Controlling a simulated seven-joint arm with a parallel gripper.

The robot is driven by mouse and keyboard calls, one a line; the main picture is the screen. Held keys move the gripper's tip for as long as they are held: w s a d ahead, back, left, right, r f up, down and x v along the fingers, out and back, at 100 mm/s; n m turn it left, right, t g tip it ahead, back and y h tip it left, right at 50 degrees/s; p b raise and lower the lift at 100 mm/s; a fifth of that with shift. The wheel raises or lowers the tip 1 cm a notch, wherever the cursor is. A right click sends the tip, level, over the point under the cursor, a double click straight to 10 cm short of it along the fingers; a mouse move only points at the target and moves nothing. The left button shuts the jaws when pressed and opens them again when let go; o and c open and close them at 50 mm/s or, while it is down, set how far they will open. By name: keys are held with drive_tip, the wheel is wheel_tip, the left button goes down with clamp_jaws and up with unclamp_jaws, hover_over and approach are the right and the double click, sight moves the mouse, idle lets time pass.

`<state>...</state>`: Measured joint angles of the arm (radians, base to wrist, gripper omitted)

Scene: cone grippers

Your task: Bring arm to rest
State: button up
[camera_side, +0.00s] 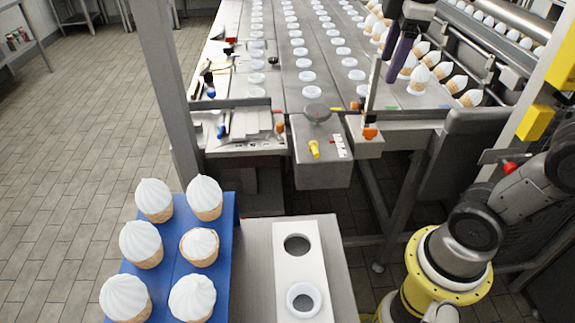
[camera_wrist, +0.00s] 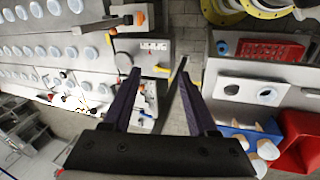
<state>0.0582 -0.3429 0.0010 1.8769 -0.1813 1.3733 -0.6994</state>
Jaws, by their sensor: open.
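My gripper (camera_side: 395,68) hangs at the top right of the side view, in front of the conveyor. Its two dark purple fingers are apart. In the wrist view my gripper (camera_wrist: 159,76) shows its fingers spread, with nothing between them. Several white-topped cones (camera_side: 141,244) stand upright in the blue rack (camera_side: 229,240) at the lower left, well away from my gripper. The white plate (camera_side: 316,265) has two round holes; a white ring (camera_side: 303,299) sits at the near one, and the far one looks empty.
The conveyor (camera_side: 322,60) carries rows of white lids. More cones (camera_side: 418,79) stand or lie at its right, behind the gripper in the picture. A metal post (camera_side: 165,90) rises at the left. The wrist view shows a red bin (camera_wrist: 300,140) and red tray (camera_wrist: 268,50).

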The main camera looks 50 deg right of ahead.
drive_tip(key=s+a+f+m+t+y, duration=0.2)
drive_tip(key=s+a+f+m, duration=0.3)
drive_tip(key=f, duration=0.6)
drive_tip(key=s+m+t, duration=0.1)
drive_tip(key=s+m, duration=0.1)
drive_tip(key=shift+s+a+f+m, duration=0.15)
drive_tip(key=shift+s+f+m, duration=0.05)
drive_tip(key=shift+s+m, duration=0.1)
idle(1.2)
